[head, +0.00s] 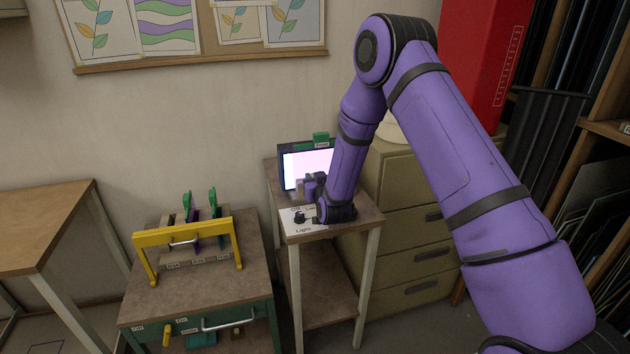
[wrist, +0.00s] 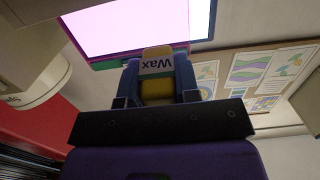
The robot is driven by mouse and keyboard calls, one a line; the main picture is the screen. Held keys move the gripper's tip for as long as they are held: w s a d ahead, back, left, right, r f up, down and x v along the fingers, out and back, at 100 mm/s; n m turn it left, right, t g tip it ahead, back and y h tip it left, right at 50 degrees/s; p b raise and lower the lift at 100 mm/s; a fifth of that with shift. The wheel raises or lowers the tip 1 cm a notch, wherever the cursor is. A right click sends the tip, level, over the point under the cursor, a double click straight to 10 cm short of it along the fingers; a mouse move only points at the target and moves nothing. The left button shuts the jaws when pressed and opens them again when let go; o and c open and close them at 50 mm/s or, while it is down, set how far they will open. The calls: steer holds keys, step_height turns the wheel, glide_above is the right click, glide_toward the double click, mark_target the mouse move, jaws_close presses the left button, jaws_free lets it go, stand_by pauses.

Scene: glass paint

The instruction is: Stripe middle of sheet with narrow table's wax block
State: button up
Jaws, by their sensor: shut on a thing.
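The narrow table (head: 352,221) stands in the middle, with a lit, pale sheet (head: 306,166) upright in a dark frame at its back. The sheet also shows bright at the top of the wrist view (wrist: 140,22). My gripper (wrist: 158,88) is shut on the yellow wax block (wrist: 157,54), which has a white label reading "Wax". The block's far end overlaps the lower edge of the sheet's frame in the wrist view; I cannot tell if it touches. In the head view my gripper (head: 312,186) is low in front of the sheet, and the block is hidden there.
A white panel marked "Light" with a black knob (head: 299,217) lies at the narrow table's front left. Left of it, a lower cabinet (head: 150,300) carries a yellow-barred rack (head: 183,234). Beige drawers (head: 410,215) stand close on the right. A green labelled piece (head: 321,138) sits atop the frame.

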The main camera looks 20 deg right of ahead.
mark_target(316, 161)
steer(key=shift+w+f+t, duration=0.15)
steer(key=shift+w+t, duration=0.4)
steer(key=shift+w, duration=1.1)
steer(key=shift+w+f+t, duration=0.15)
steer(key=shift+w+t, duration=0.4)
steer(key=shift+w, duration=1.1)
steer(key=shift+w, duration=1)
steer(key=shift+d, duration=0.1)
steer(key=shift+s+d, duration=0.1)
steer(key=shift+d, duration=5.5)
steer(key=shift+a, duration=0.15)
